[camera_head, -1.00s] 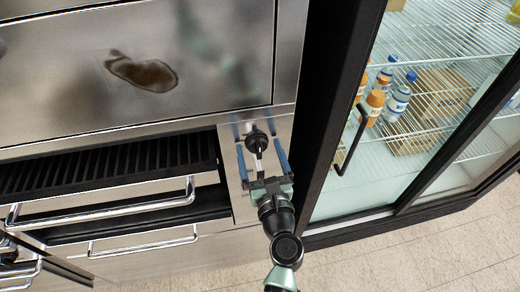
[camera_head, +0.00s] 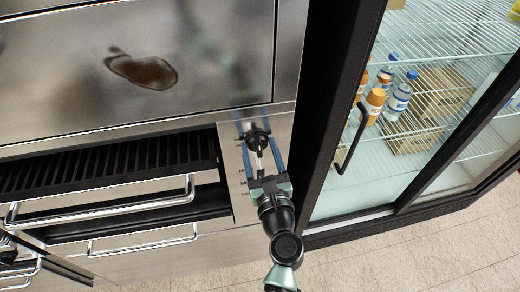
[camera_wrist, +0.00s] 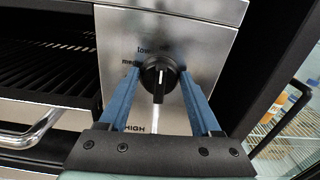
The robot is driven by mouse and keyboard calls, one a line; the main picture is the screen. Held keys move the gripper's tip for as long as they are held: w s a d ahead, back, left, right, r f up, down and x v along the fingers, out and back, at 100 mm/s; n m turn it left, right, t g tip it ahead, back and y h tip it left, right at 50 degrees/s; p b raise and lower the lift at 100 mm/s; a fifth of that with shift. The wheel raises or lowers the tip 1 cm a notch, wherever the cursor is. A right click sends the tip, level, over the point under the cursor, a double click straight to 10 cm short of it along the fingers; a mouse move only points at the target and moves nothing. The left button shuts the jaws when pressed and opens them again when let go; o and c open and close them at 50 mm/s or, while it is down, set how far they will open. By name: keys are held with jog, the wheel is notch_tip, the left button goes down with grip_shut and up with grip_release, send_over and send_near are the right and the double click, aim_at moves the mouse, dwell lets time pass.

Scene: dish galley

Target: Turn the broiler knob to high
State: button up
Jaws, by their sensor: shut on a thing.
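The black broiler knob (camera_head: 257,138) sits on the steel panel right of the broiler opening. My gripper (camera_head: 261,142) reaches up from below, with one blue finger on each side of the knob. The fingers are shut on it, and their exact contact is hard to see.
A black broiler grate (camera_head: 110,165) and a bar handle (camera_head: 110,210) are at the left. A black-framed glass-door fridge (camera_head: 335,110) with bottles stands close at the right. A steel hood (camera_head: 140,60) with a brown stain is above. Floor is free at the lower right.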

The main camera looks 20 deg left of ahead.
jog(key=n+b, duration=0.1)
jog(key=n, duration=0.1)
jog(key=n+b, duration=0.1)
jog(key=n, duration=0.2)
jog(key=shift+a+f+b, duration=0.1)
jog(key=shift+f+b, duration=0.1)
jog(key=shift+b, duration=0.2)
jog(key=n+b, duration=0.3)
jog(key=n, duration=0.2)
jog(key=shift+s+a+f, duration=0.1)
jog(key=n+b, duration=0.4)
jog(key=n, duration=0.1)
jog(key=shift+f+n, duration=0.15)
jog(key=shift+n, duration=0.25)
jog(key=shift+n+b, duration=1.85)
jog(key=shift+n, duration=0.45)
jog(key=o, duration=1.4)
jog(key=shift+c, duration=0.2)
